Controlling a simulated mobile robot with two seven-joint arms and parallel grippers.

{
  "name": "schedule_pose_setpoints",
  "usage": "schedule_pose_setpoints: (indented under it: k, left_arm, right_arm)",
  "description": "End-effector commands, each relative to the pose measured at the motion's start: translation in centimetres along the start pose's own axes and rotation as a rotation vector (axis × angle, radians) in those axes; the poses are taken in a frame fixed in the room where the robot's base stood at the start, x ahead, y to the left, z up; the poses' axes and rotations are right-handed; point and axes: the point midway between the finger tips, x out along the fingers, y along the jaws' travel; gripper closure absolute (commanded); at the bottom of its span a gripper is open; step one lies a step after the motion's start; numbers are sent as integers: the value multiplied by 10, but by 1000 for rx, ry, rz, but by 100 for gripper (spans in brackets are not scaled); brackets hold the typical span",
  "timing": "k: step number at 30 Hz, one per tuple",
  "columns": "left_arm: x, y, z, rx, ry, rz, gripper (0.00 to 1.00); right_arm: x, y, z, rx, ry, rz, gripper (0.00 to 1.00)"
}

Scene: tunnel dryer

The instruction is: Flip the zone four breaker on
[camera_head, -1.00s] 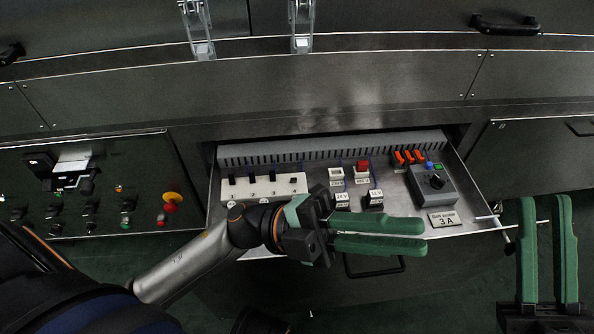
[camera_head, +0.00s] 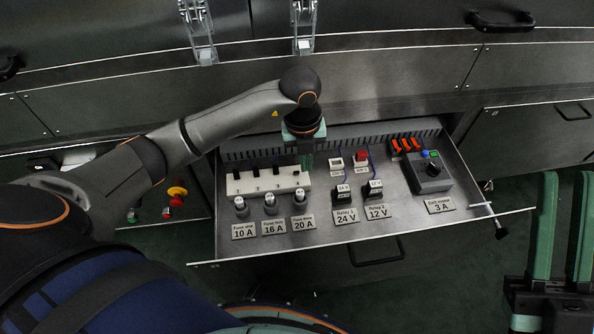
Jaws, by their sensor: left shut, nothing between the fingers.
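A white breaker strip (camera_head: 267,184) with a row of black levers lies at the left in the open drawer. The zone four breaker (camera_head: 297,168) is the rightmost lever, at the strip's right end. All the levers look alike; I cannot tell which are on. My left gripper (camera_head: 307,168) points down with its green fingers shut and empty, just beside the fourth lever. Whether they touch it I cannot tell. My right gripper (camera_head: 562,235) is open and empty at the far right, outside the drawer.
The drawer (camera_head: 330,232) also holds fuses (camera_head: 270,204), relays (camera_head: 342,193), white and red blocks (camera_head: 361,158), orange parts (camera_head: 405,145) and a grey knob box (camera_head: 429,173). A control panel with a yellow-red button (camera_head: 177,192) is at left. The drawer's front has free room.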

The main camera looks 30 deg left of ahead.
Motion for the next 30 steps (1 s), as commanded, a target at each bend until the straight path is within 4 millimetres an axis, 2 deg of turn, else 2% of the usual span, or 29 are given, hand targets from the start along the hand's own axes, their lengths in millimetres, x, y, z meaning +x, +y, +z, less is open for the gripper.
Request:
schedule_pose_setpoints:
  k: [3, 6, 17, 20, 30]
  left_arm:
    - [-5, 11, 18, -45, -56, 57, 100]
    - [-7, 14, 22, -60, -72, 74, 100]
    - [-3, 14, 22, -59, -71, 73, 100]
    - [8, 15, 22, -58, -69, 73, 100]
    - [70, 20, 26, -59, -69, 73, 100]
  right_arm:
    - [1, 0, -3, 3, 8, -1, 78]
    - [1, 0, -4, 4, 10, -1, 78]
    - [0, 0, -2, 5, 10, -1, 78]
    - [-3, -2, 1, 11, 9, -2, 78]
    - [-21, -13, 21, 29, -3, -10, 78]
